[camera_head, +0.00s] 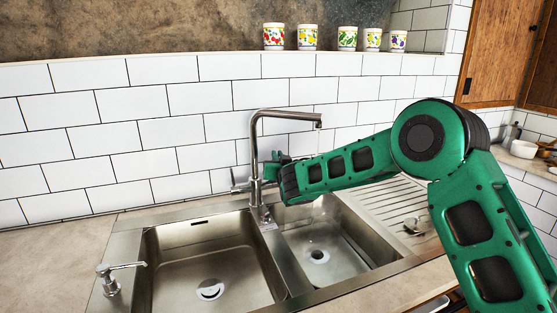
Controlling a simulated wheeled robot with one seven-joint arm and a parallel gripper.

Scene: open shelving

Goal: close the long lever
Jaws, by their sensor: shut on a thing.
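A tall metal faucet (256,150) stands behind the sink, its spout bent to the right over the basins. The long lever (240,184) shows as a short metal piece at the left of the faucet's column; much of it is hidden. My gripper (268,168) reaches in from the right, just behind the faucet's column at lever height. It is shut on the long lever, though the column and my wrist hide the fingertips and the exact contact.
A double steel sink (210,262) has a ribbed drainboard (395,205) at its right. A soap dispenser (110,280) stands at front left. Several patterned cups (307,37) line the ledge above the tiles.

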